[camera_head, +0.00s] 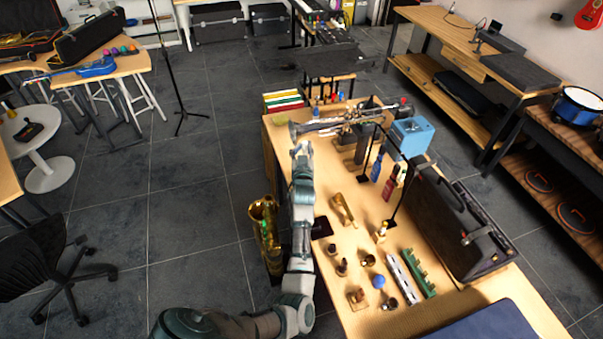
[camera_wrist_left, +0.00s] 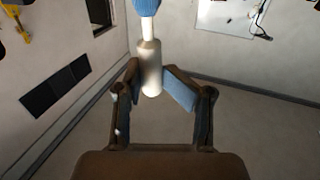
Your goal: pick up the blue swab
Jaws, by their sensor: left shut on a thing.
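The handle belongs to a blue swab (camera_wrist_left: 149,62), with a thin white stem and a ribbed blue end at the top edge of that view. In the head view I cannot make out the held swab at the fingertips. My right gripper is not in view.
The silver horn (camera_head: 345,121) lies on a stand across the bench (camera_head: 350,295). Slender blue (camera_head: 376,168) and red (camera_head: 389,187) items stand nearby. A light-blue box (camera_head: 411,137) and dark case (camera_head: 455,228) stand right. A gold saxophone (camera_head: 264,226) is beside my arm.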

